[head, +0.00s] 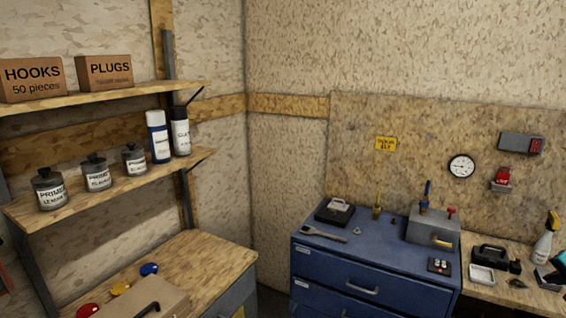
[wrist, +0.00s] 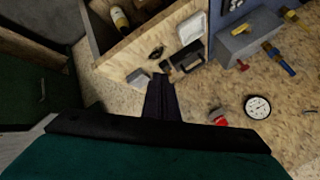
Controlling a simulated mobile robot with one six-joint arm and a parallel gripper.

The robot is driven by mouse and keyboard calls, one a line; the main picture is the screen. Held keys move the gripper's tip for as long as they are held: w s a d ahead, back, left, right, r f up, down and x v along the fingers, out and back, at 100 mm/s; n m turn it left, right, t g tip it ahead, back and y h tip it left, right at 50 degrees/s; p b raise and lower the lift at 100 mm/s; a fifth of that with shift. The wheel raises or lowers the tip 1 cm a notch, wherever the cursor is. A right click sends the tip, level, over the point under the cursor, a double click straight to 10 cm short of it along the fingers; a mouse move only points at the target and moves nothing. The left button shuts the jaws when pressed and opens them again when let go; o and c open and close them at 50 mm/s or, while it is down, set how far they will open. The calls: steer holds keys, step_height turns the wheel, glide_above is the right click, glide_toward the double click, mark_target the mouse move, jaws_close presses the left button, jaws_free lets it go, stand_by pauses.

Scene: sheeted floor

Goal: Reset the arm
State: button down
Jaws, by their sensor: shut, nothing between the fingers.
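My gripper (wrist: 161,80) shows in the wrist view as two dark fingers pressed together, pointing up the picture from a wide black and teal body. The fingers are shut with nothing between them. Their tips appear over the wooden bench area, close to the black case (wrist: 190,54); I cannot tell the distance. In the head view, a teal and dark piece at the right edge, beside the spray bottle, may be part of my arm. The rest of the arm is out of that view.
Shelves with boxes and primer cans (head: 50,190) stand left. A gauge (head: 461,166) hangs on the board.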

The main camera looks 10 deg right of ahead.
steer(key=w+a+f+n+y+b, duration=0.2)
steer(key=w+a+f+n+y, duration=0.15)
steer(key=w+a+f, duration=1.45)
steer(key=a+f+n+g+y+b, duration=0.1)
steer(key=a+f+n+g+y, duration=0.1)
steer(key=a+f, duration=0.9)
steer(key=a+f+n+g+y, duration=0.15)
steer(key=a+f, duration=0.55)
steer(key=a, duration=0.8)
steer(key=s+a+f+n+g+b, duration=0.1)
steer(key=s+a+f+n+g, duration=0.15)
steer(key=s+a+f, duration=0.6)
steer(key=s+a+f+n+g+b, duration=0.1)
steer(key=s+a+f+g, duration=0.2)
steer(key=s+a+f, duration=0.8)
steer(key=s+a+f+n+g+h, duration=0.1)
steer(key=s+a+n+g, duration=0.1)
steer(key=s, duration=0.6)
steer(key=s+a+f+n+g+h, duration=0.1)
steer(key=s+a+n+g, duration=0.1)
steer(key=s, duration=0.6)
steer(key=shift+s+a+n+g+b, duration=0.3)
steer(key=shift+a+n+b, duration=0.05)
steer(key=shift+a, duration=0.4)
steer(key=shift+s+f, duration=0.1)
steer(key=shift+f, duration=0.05)
